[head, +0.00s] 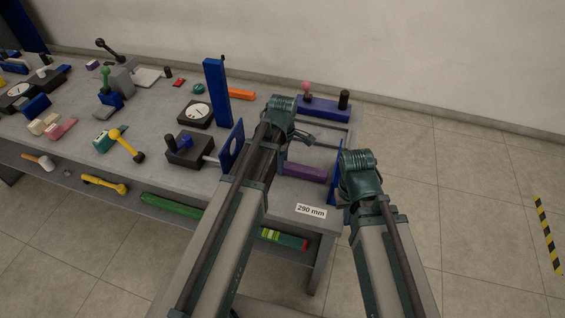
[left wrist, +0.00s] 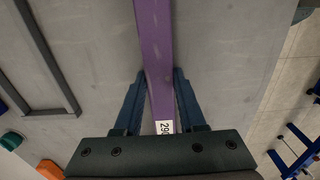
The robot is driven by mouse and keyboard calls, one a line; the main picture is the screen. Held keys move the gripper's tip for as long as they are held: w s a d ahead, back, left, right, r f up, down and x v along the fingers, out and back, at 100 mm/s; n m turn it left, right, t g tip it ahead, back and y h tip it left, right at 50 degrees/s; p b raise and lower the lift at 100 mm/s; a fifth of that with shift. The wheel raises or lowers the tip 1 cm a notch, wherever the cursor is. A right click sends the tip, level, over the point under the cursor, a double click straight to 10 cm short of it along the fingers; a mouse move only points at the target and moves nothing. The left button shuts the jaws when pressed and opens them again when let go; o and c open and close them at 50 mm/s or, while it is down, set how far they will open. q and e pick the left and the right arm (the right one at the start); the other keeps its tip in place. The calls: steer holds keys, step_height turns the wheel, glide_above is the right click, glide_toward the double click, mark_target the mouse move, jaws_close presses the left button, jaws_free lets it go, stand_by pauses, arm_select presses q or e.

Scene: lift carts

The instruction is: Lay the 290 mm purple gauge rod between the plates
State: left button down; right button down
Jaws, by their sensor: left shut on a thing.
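The purple gauge rod (head: 305,172) shows in the head view at the right end of the bench, partly hidden by my left arm. In the left wrist view the rod (left wrist: 155,50) runs between the fingers of my left gripper (left wrist: 160,85), which is shut on it near its white label. I cannot tell its height above the bench. One upright blue plate (head: 231,146) stands left of my left arm. Another blue upright piece (head: 335,172) shows beside my right gripper (head: 350,190), partly covered. The right fingers are hidden, so their opening is unclear.
A "290 mm" label (head: 311,211) lies near the bench's front edge. A grey frame (head: 325,146) and a blue block with knobs (head: 323,107) lie behind the rod. Dial gauges and several tools crowd the left of the bench (head: 150,165). Floor lies open to the right.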

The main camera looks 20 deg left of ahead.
arm_select(q)
steer(key=shift+c, duration=2.1)
jaws_free()
step_height(320, 180, up, 14)
steer(key=p, duration=1.4)
steer(key=shift+f, duration=0.15)
steer(key=s+d+m, duration=0.5)
steer(key=s+m, duration=0.2)
steer(key=m, duration=0.3)
steer(key=s+d+m+y, duration=0.1)
steer(key=s+d+m, duration=0.4)
steer(key=m, duration=0.6)
steer(key=shift+s+d, duration=0.2)
steer(key=shift+s, duration=0.95)
